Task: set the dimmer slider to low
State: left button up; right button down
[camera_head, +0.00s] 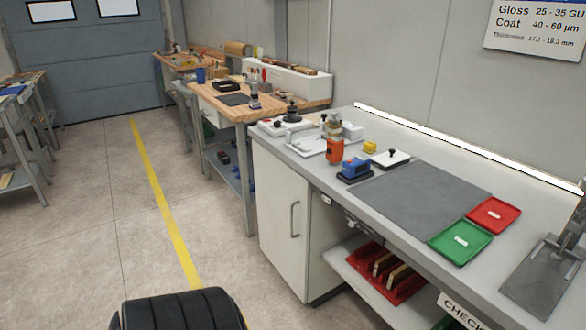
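A long lit light strip (460,144) runs along the back of the grey inspection bench (345,180), against the wall, and glows bright white. I cannot clearly make out the dimmer slider or its setting. Small fittings (352,224) sit on the bench's front edge, above the open shelf, too small to identify. Neither of my grippers is in view.
A grey mat (420,195), a green tray (460,243), a red tray (493,215) and blue and orange instruments lie on the bench. A grey stand (540,275) is at right. A white cabinet (282,220) stands below. The floor left of it is clear.

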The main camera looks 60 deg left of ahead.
aim_at(352, 225)
jog(key=u, duration=1.55)
